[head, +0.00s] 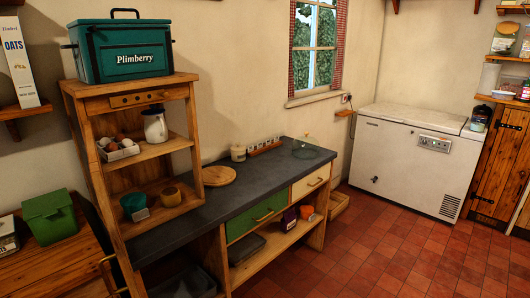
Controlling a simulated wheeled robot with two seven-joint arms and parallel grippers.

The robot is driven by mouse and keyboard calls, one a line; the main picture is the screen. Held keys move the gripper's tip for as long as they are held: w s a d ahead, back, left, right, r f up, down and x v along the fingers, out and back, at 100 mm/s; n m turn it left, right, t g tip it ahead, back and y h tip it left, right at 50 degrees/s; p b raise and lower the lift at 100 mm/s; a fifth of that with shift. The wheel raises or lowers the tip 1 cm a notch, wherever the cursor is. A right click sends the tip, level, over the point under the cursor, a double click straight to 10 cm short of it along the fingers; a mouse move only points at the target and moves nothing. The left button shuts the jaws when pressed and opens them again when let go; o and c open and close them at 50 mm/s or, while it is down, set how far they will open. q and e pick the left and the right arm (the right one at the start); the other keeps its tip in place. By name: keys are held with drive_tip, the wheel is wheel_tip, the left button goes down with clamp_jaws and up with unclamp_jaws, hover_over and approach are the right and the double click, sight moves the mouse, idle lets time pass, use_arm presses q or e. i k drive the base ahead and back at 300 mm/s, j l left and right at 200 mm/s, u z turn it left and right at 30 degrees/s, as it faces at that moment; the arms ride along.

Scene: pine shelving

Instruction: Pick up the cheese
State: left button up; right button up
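I cannot clearly make out any cheese in the head view. A clear, dome-like glass thing (305,148) stands at the far right end of the dark countertop (185,222), and I cannot tell what is under it. A small orange thing (307,212) sits on the shelf under the counter, beside a purple box (289,220); it is too small to identify. Neither of my grippers shows in this view.
A pine shelf unit (160,150) stands on the counter's left, with a green Plimberry bin (122,50) on top. A round wooden board (219,176) lies on the counter. A white chest freezer (405,155) stands at the back. The red tile floor (390,255) is clear at right.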

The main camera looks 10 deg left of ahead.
sight(170, 197)
drive_tip(key=k+j+u, duration=0.1)
drive_tip(key=j+u, duration=0.15)
drive_tip(key=k+j+u, duration=0.1)
drive_tip(key=j+u, duration=0.45)
drive_tip(key=j, duration=0.15)
drive_tip(key=k+l, duration=0.5)
drive_tip(key=i+l, duration=0.55)
drive_tip(key=i+z, duration=0.05)
drive_tip(key=i, duration=0.05)
